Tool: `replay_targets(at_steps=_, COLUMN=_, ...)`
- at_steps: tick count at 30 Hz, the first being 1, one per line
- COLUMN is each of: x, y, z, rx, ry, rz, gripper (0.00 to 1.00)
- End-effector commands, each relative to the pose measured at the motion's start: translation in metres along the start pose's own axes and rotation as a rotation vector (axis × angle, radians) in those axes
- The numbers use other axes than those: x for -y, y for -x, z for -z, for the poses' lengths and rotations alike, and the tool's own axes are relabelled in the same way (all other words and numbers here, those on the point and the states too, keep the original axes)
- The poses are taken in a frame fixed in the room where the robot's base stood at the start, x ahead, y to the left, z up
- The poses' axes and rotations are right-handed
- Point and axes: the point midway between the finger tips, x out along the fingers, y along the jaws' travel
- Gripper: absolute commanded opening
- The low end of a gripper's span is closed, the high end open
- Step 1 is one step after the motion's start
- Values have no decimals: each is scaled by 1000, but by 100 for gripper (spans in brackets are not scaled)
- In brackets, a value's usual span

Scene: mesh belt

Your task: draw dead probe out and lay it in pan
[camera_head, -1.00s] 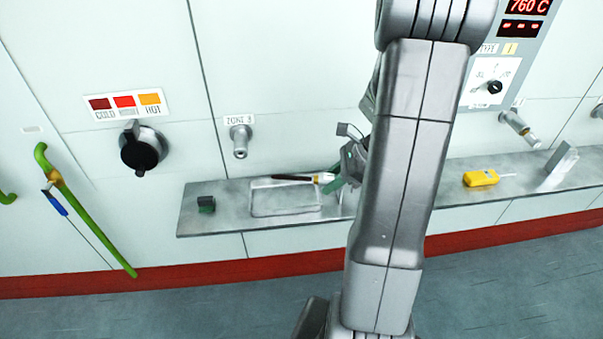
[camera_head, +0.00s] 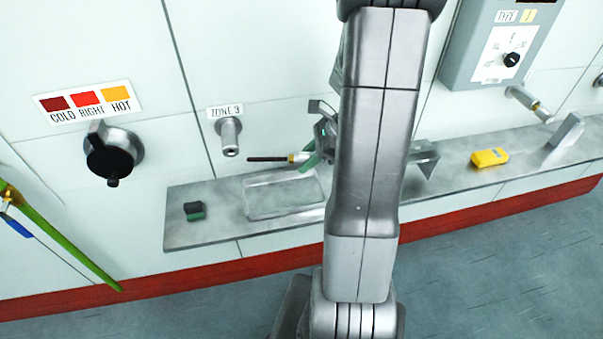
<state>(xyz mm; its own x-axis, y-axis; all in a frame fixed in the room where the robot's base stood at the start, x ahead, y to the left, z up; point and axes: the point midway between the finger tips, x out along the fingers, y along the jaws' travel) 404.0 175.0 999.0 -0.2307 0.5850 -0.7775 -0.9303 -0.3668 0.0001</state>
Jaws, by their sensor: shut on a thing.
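My gripper (camera_head: 307,159), with green fingers, is shut on the light and yellow end of the probe (camera_head: 268,159). The probe's dark rod points left and lies about level. It shows just above the back edge of the shallow metal pan (camera_head: 250,213), clear of the Zone 3 port (camera_head: 229,138). The pan is on the ledge and looks empty. My arm covers part of the gripper and the ledge right of the pan. The gap between probe and pan is hard to judge.
The metal ledge (camera_head: 220,236) runs along the wall. A small dark green block (camera_head: 194,210) sits left of the pan. A yellow handheld device (camera_head: 489,158) and an angled metal piece (camera_head: 564,131) are on the right. A black knob (camera_head: 110,157) and another port (camera_head: 528,104) stick out from the wall.

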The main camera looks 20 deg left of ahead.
Motion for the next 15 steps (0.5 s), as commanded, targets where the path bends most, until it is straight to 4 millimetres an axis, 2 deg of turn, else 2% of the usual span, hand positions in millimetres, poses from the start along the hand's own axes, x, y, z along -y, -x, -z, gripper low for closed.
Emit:
replay_targets(at_steps=1, x=0, y=-9, z=7, rx=0, ry=0, rz=0, gripper=10)
replay_targets(at_steps=9, x=0, y=-35, z=28, rx=0, ry=0, rz=0, gripper=10)
replay_targets(at_steps=15, x=0, y=-43, z=34, rx=0, ry=0, rz=0, gripper=10)
